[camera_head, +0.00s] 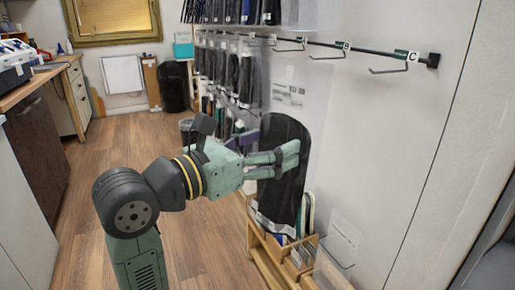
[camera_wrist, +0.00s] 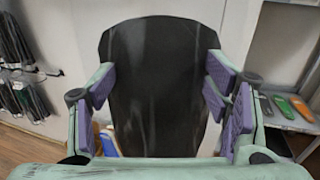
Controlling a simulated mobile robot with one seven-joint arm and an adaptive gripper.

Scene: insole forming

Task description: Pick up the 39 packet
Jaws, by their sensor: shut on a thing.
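A black insole-shaped packet (camera_head: 287,132) stands upright at the front of the wooden holder in the head view. Its size number is not readable in either view. My gripper (camera_head: 286,158) is shut on it, with its green fingers across the upper part. In the wrist view the packet (camera_wrist: 155,75) fills the middle, with purple finger pads at its left and right edges. The packet's lower end reaches down to the holder in the head view; I cannot tell whether it still rests in it.
The wooden holder (camera_head: 266,262) below contains other packets. Wall hooks (camera_head: 390,70) are at the upper right, and hanging packets (camera_head: 229,75) are behind. A workbench (camera_head: 30,90) is at the left. A shelf with coloured insoles (camera_wrist: 290,107) shows at right in the wrist view. Floor between is clear.

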